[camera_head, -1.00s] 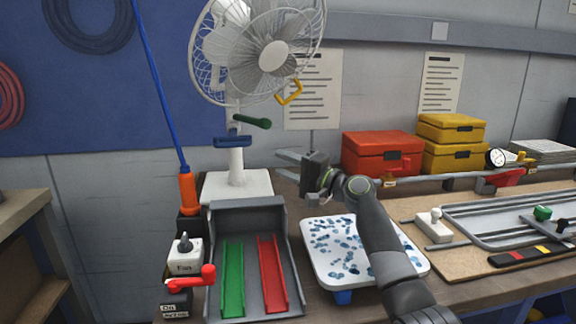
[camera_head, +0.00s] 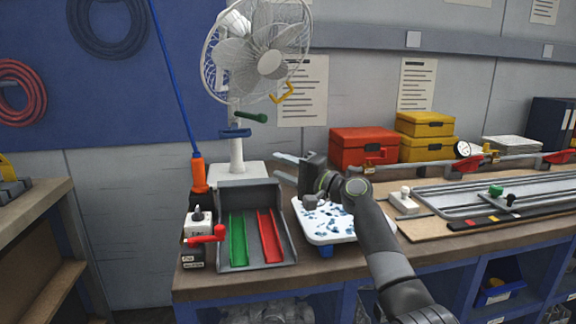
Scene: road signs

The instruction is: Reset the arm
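My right arm comes in from the bottom right of the head view. Its gripper (camera_head: 281,165) points left, in front of the wall between the fan's base and the red box. Its two pale fingers are apart with nothing seen between them, so it is open and empty. The arm covers part of a white tray (camera_head: 318,234) with blue speckles. My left gripper is not in view.
A white fan (camera_head: 237,152) stands left of the gripper, behind a grey chute (camera_head: 250,196) with green and red channels. A red box (camera_head: 345,150) and yellow boxes (camera_head: 424,125) stand right of the gripper. A rail board (camera_head: 440,228) lies further right.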

